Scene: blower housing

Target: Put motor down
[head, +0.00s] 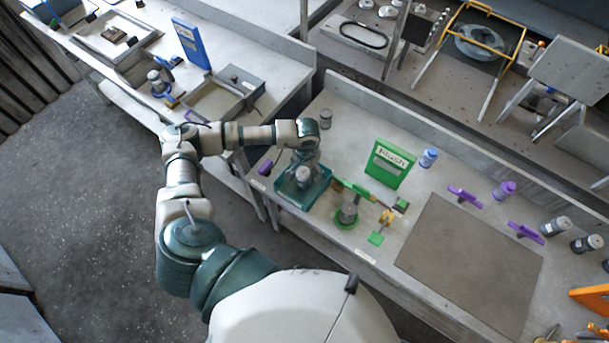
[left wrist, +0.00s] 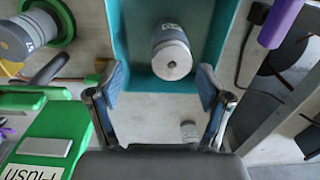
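A grey cylindrical motor (head: 303,174) is in the teal tray (head: 288,191) near the front left of the workbench. In the left wrist view the motor (left wrist: 172,52) shows its pale round end with a dark centre, over the floor of the teal tray (left wrist: 134,40). My left gripper (head: 305,160) is above the tray, close to the motor. In the left wrist view its two blue-padded fingers (left wrist: 158,80) are spread wide, with the motor beyond the tips and visible space on both sides. The underside of the motor is hidden. My right gripper is in neither view.
A green fixture (head: 347,214) holding another grey cylinder stands right of the tray. A green labelled panel (head: 390,163) stands behind it. A purple-handled item (head: 265,168) is left of the tray, and a grey cylinder (head: 325,118) behind. A brown mat (head: 470,262) lies bare at right.

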